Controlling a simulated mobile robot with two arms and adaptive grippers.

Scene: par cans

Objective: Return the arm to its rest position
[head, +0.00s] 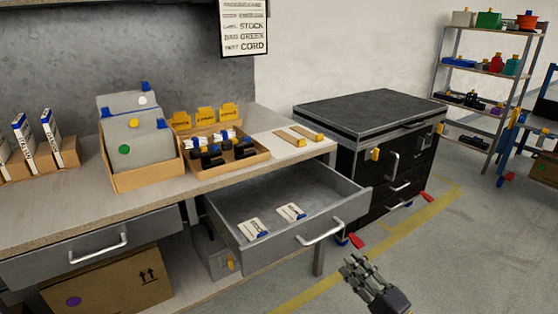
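My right gripper (352,266) shows at the bottom, right of centre, over the grey floor in front of the open drawer. Its fingers point up and to the left. I see nothing held in it, but the gap between its fingers is too small to judge. The fingers appear apart from the drawer's handle (321,231). My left gripper is not in view.
An open grey drawer (352,206) juts from the workbench (60,217), holding two white-and-blue packets (291,212). A black cabinet (370,108) stands behind it. Cardboard bins (146,178) stand on the bench. Floor at the lower right (470,260) is clear.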

